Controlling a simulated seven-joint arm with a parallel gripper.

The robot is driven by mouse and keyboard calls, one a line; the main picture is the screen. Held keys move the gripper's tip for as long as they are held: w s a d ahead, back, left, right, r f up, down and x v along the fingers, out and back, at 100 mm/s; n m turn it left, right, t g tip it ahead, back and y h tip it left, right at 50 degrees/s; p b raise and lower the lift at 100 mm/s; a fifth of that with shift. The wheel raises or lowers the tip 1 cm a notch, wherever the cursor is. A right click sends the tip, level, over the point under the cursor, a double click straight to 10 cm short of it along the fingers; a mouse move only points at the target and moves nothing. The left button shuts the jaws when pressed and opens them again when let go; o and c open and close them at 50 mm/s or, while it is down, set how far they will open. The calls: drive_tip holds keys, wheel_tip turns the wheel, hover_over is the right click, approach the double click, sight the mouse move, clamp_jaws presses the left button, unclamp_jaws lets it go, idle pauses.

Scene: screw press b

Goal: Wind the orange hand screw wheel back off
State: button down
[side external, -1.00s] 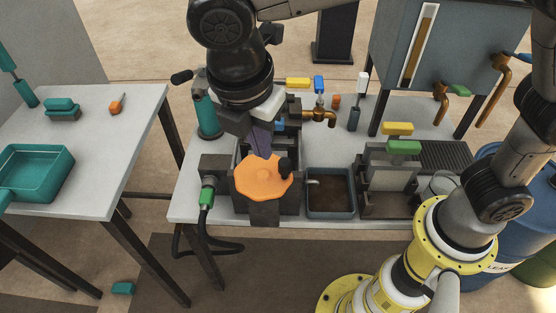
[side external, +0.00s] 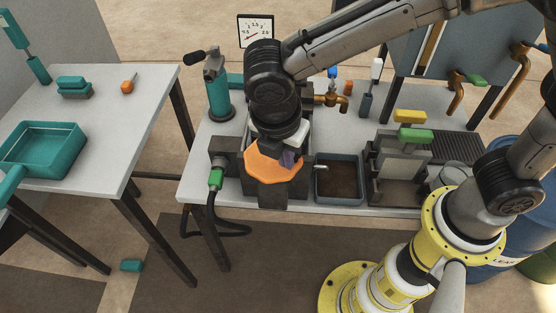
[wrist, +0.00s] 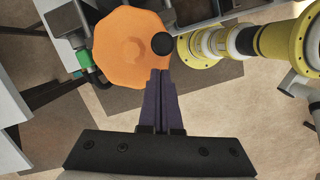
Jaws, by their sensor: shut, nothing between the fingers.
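The orange hand screw wheel (side external: 266,164) is a flat, many-sided disc on top of the dark press body (side external: 270,194), near the table's front edge. It also shows in the wrist view (wrist: 126,52). A black knob (wrist: 162,43) stands near its rim; in the side view my gripper seems to hide it. My gripper (side external: 288,163) is over the wheel's right part. In the wrist view its purple fingers (wrist: 160,74) are closed together and empty. Their tips are close beside the knob; I cannot tell whether they touch it.
A dark bin (side external: 338,180) stands just right of the press, with another machine (side external: 400,175) beyond it. A green connector with a cable (side external: 215,178) is at the press's left. A teal bottle-shaped tool (side external: 217,95) stands behind left. A brass tap (side external: 330,100) is at the back.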

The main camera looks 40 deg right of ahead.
drive_tip(key=shift+w+d, duration=0.2)
drive_tip(key=shift+d, duration=0.25)
drive_tip(key=shift+d+n+t, duration=0.3)
drive_tip(key=shift+d+n, duration=0.15)
drive_tip(key=shift+n, duration=0.55)
drive_tip(key=shift+d+n, duration=0.2)
drive_tip(key=shift+n, duration=0.3)
drive_tip(key=n, duration=0.1)
drive_tip(key=d+n+y, duration=0.1)
drive_tip(key=n, duration=0.1)
drive_tip(key=shift+w+d+t, duration=0.2)
drive_tip(key=shift+t, duration=0.1)
drive_tip(key=n, duration=0.1)
drive_tip(key=d+n, duration=0.1)
drive_tip(key=n, duration=0.1)
drive_tip(key=shift+w+y, duration=0.3)
drive_tip(key=n, duration=0.1)
drive_tip(key=w+d+n, duration=0.1)
drive_tip(key=n, duration=0.1)
drive_tip(key=shift+w+t+y, duration=0.1)
drive_tip(key=shift+t+y, duration=0.2)
drive_tip(key=shift+y, duration=0.1)
drive_tip(key=shift+w, duration=0.25)
